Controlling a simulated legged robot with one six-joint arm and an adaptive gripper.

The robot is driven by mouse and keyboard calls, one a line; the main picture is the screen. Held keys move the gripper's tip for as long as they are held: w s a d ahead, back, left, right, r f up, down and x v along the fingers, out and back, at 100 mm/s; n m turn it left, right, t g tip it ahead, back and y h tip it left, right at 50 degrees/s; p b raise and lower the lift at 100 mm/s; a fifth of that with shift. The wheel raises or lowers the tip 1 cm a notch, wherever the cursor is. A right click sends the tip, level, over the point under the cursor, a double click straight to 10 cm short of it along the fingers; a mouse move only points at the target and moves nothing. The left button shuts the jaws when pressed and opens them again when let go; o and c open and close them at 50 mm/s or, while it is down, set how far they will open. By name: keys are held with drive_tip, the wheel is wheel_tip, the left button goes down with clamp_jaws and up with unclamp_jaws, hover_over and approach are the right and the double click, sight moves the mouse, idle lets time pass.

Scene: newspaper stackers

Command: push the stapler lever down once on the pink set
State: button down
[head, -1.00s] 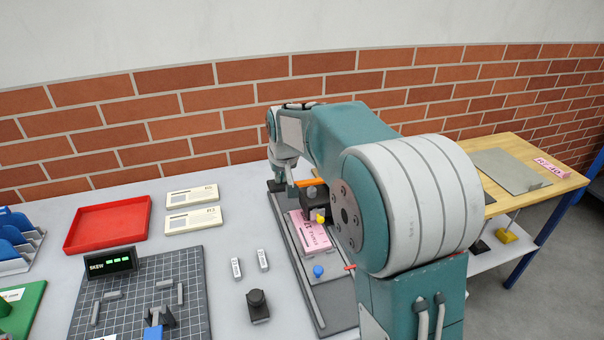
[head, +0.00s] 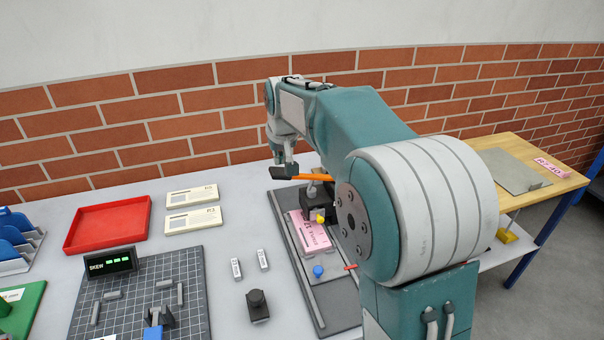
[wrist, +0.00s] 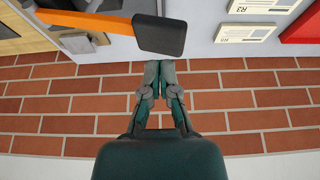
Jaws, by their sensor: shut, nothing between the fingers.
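The pink set (head: 308,232) lies on the dark stapler bed (head: 335,325). The black stapler body (head: 310,207) stands at its far end. The orange lever (head: 318,178) sticks out leftward from the stapler, with a dark grip (head: 283,172) at its free end. In the wrist view the lever (wrist: 92,23) and its grip (wrist: 160,36) lie just beyond my fingertips. My gripper (wrist: 158,68) is shut and empty, close to the grip. In the head view my gripper (head: 285,163) is at the grip; contact cannot be told. My arm hides part of the stapler's right side.
A yellow knob (head: 320,218) and a blue knob (head: 318,271) stand by the pink set. Left are two cream cards (head: 192,196), a red tray (head: 108,226) and a grey grid board (head: 190,315). The brick wall (head: 180,130) rises behind. A wooden table (head: 560,176) stands right.

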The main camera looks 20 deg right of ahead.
drive_tip(key=shift+r, duration=2.3)
